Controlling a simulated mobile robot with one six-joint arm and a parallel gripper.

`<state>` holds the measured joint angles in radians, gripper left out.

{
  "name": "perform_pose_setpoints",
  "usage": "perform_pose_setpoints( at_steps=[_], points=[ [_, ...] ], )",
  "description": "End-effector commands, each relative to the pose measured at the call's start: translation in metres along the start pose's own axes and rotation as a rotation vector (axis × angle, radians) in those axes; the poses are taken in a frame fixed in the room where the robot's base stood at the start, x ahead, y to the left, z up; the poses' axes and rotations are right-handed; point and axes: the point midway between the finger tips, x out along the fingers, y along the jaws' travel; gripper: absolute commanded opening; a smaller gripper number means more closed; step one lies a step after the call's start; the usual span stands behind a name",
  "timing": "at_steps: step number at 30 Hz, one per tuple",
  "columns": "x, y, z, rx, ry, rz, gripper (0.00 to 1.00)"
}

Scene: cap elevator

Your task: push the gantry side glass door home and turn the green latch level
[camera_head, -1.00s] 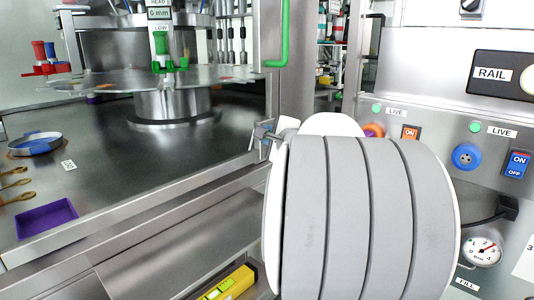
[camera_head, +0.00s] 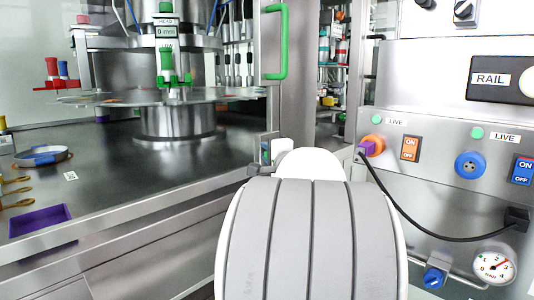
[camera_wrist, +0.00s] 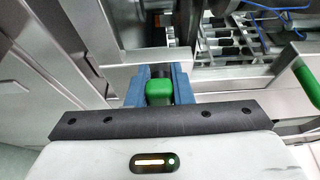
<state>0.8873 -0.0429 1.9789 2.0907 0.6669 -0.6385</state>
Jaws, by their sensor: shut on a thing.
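The green latch (camera_wrist: 159,94) is a small green block between the two blue fingers of my gripper (camera_wrist: 159,80) in the wrist view. My gripper is shut on it. In the head view my gripper (camera_head: 268,152) is at the foot of the metal post, with a bit of green showing there; my arm hides much around it. The upright green handle (camera_head: 284,45) is on the post above, and it shows at the right in the wrist view (camera_wrist: 306,75). I cannot tell the glass pane's edge, whether the door is fully home, or whether the latch is level.
Inside the gantry at left are a round metal turntable (camera_head: 180,98), a purple tray (camera_head: 40,219) and a blue-banded dish (camera_head: 42,156). At right, a control panel (camera_head: 440,130) carries switches, a gauge (camera_head: 494,268) and a black cable (camera_head: 405,215) hanging close to my arm.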

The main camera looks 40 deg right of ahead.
Motion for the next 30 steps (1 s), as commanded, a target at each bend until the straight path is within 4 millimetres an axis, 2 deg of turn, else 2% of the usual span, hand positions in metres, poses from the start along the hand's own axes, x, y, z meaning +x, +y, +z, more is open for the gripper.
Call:
perform_pose_setpoints(
  at_steps=[8, 9, 16, 24, 30],
  points=[
    [-0.001, -0.002, -0.001, -0.006, -0.002, -0.004, 0.00],
    [-0.001, -0.001, -0.002, -0.005, -0.002, -0.003, 0.23],
    [-0.002, 0.000, -0.004, -0.003, 0.004, -0.001, 0.42],
    [-0.004, 0.000, -0.005, -0.002, 0.007, 0.000, 0.42],
    [-0.031, -0.002, -0.005, -0.002, 0.009, 0.000, 0.42]
  ],
)
